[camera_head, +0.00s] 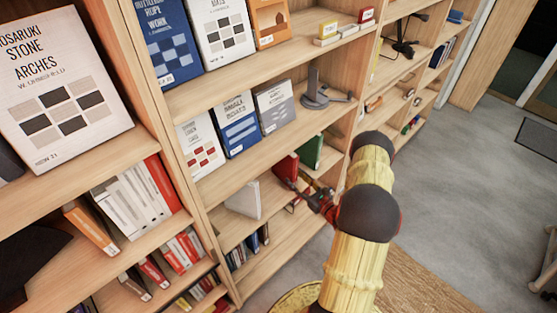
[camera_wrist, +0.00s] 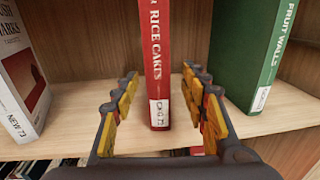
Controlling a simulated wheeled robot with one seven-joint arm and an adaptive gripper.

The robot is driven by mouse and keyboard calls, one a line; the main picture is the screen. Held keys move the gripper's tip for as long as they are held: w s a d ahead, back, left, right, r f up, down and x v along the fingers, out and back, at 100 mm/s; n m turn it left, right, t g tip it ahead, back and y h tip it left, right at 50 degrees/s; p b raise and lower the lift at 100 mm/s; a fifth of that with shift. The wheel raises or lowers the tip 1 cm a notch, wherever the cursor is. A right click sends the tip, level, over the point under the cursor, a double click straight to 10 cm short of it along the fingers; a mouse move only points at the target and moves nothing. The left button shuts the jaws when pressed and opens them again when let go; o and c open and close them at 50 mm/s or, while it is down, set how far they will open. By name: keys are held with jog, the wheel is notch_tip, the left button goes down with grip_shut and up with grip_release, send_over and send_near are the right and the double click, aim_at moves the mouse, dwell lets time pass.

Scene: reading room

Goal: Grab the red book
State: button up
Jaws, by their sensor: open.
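In the head view the red book (camera_head: 286,168) shows on a lower shelf, partly hidden by my arm. My gripper (camera_wrist: 155,92) is open, its yellow-padded fingers to the left and right of the spine in the wrist view. Gaps show between the fingers and the book in that picture. How deep the fingers reach along the book I cannot tell. In the head view my gripper (camera_head: 303,190) is at the shelf, small and partly hidden.
A green book (camera_wrist: 250,50) labelled "FRUIT WALLS" stands to the right, and a white and red book (camera_wrist: 22,75) to the left, with bare shelf between. The shelf's front edge (camera_wrist: 75,146) lies below the fingers. Books (camera_head: 250,244) stand on the shelf underneath.

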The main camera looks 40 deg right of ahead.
aim_at(284, 169)
jog(key=w, duration=0.5)
jog(key=w+b, duration=0.1)
jog(key=w, duration=0.2)
jog(key=shift+f, duration=0.35)
jog(key=shift+c, duration=1.2)
grip_shut()
jog(key=shift+r, duration=0.1)
